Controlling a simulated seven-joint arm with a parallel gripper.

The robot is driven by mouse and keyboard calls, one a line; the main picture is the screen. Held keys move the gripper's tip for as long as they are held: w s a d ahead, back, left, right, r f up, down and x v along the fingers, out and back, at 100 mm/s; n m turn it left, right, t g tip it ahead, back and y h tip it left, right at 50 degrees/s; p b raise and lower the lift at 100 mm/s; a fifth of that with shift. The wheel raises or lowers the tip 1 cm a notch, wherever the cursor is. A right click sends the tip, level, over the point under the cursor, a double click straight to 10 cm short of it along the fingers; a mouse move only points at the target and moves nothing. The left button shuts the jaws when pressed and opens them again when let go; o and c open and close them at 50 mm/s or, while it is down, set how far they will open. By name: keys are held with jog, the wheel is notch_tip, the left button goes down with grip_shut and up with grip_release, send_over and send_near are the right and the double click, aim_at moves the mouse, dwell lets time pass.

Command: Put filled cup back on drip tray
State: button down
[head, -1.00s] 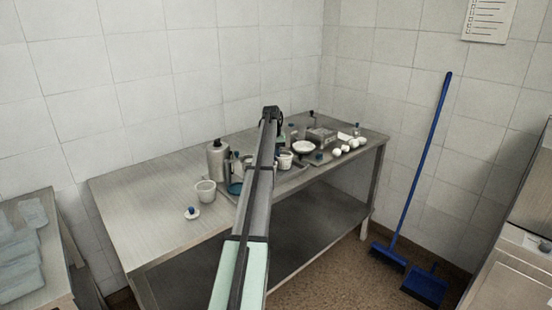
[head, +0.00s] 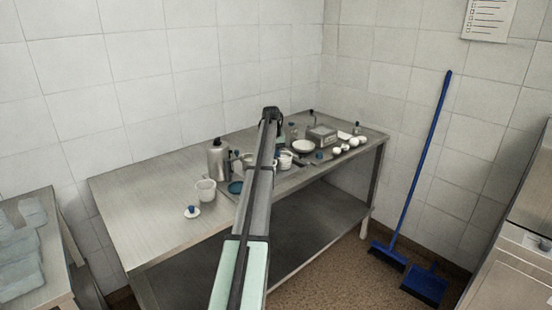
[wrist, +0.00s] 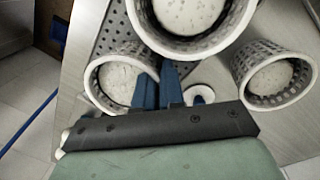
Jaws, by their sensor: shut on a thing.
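In the wrist view, several perforated white cups hold pale grainy stuff. The nearest and largest cup (wrist: 190,44) is at the top middle, and the blue fingers of my gripper (wrist: 161,74) reach to its near wall. My gripper appears shut on this cup; the exact contact is hard to see. A second filled cup (wrist: 100,65) is left of the fingers, beside or on the perforated metal drip tray (wrist: 113,30); I cannot tell which. A third filled cup (wrist: 248,62) stands to the right. In the head view my arm hides the fingers.
On the steel table (head: 140,215) stand a metal bottle (head: 217,160), a white cup (head: 205,190), a blue-knobbed lid (head: 192,212), a teal dish (head: 235,187), a white bowl (head: 303,146) and a box-like device (head: 322,135). The table's left part is clear.

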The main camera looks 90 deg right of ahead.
jog(key=shift+f, duration=0.2)
jog(key=c, duration=1.2)
grip_release()
jog(key=shift+o, duration=0.2)
jog(key=shift+r, duration=0.15)
jog(key=shift+r, duration=3.85)
jog(key=shift+w, duration=0.1)
